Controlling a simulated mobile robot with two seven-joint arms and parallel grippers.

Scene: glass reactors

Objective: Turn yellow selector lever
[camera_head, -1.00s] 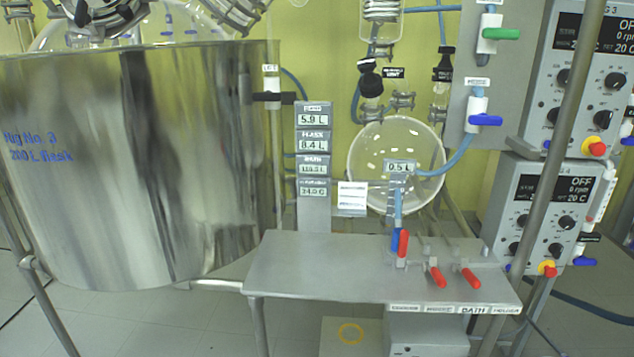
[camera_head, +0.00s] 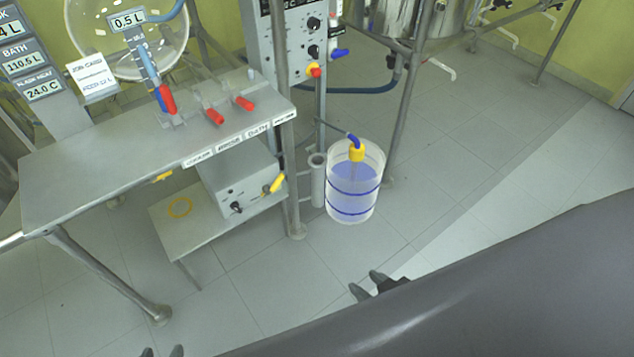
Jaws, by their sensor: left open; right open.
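The yellow selector lever (camera_head: 277,184) sticks out at a slant from the right side of the front of a grey control box (camera_head: 237,187). The box stands on a low shelf under the metal bench. My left gripper (camera_head: 162,351) shows only its two fingertips at the bottom edge; they are apart and empty. My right gripper (camera_head: 368,284) is open and empty in front of the floor, below and to the right of the lever. Neither gripper touches the lever. The dark arm hides most of the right gripper's body.
The metal bench (camera_head: 110,150) carries several red-handled valves. A bucket of blue liquid (camera_head: 353,190) stands right of the bench leg. The floor in front is clear.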

